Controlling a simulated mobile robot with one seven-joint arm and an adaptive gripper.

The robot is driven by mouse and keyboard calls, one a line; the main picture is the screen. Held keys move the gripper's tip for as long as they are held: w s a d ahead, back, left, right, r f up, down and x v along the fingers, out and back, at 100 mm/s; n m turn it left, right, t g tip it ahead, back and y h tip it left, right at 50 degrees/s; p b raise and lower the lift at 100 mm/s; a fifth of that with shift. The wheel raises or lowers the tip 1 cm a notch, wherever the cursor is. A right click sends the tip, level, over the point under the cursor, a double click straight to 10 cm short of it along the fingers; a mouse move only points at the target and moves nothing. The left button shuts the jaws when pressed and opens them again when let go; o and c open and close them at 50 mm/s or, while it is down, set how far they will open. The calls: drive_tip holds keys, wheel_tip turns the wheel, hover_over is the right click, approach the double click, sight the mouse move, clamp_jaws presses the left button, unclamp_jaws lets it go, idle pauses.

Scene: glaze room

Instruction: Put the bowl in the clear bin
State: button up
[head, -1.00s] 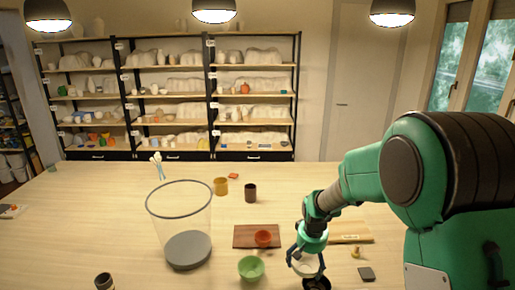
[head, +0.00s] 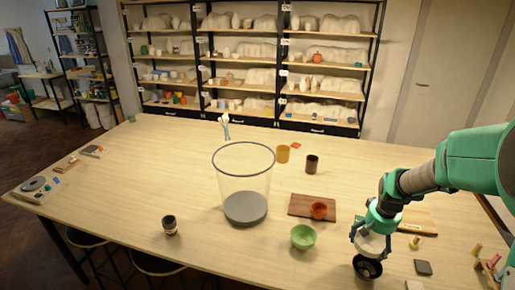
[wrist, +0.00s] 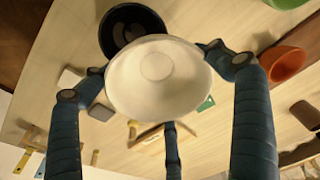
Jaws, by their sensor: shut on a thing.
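A cream-white bowl (wrist: 158,78) is held between the blue fingers of my gripper (wrist: 160,95) in the wrist view. In the head view my gripper (head: 372,238) holds this bowl (head: 371,247) on the right side of the table. A black bowl (head: 367,268) sits just below it in the picture; it also shows in the wrist view (wrist: 122,22), partly covered by the white bowl. The clear bin (head: 243,172) stands upright left of the table's middle, with a grey bottom. It is well left of my gripper and looks empty.
A green bowl (head: 303,237) and an orange-red bowl (head: 319,210) on a dark board (head: 298,204) lie between my gripper and the bin. A yellow mug (head: 283,153) and a dark cup (head: 312,164) stand behind. A dark jar (head: 169,225) is left of the bin.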

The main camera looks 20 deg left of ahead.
wheel_tip(320, 180, up, 24)
drive_tip(key=w+a+r+m+p, duration=0.15)
drive_tip(key=w+a+p, duration=0.25)
drive_tip(key=w+a, duration=0.65)
drive_tip(key=w+a+f+m+h+p, duration=0.1)
drive_tip(key=w+a+m+p, duration=0.2)
drive_tip(key=a, duration=1.6)
drive_tip(key=w+a+f+p, duration=0.15)
drive_tip(key=a+p, duration=0.35)
drive_tip(key=a, duration=1.4)
wheel_tip(320, 180, down, 18)
drive_tip(key=shift+w+r, duration=0.15)
drive_tip(key=shift+w, duration=0.3)
drive_tip(key=shift+d, duration=0.1)
drive_tip(key=shift+f, duration=3.15)
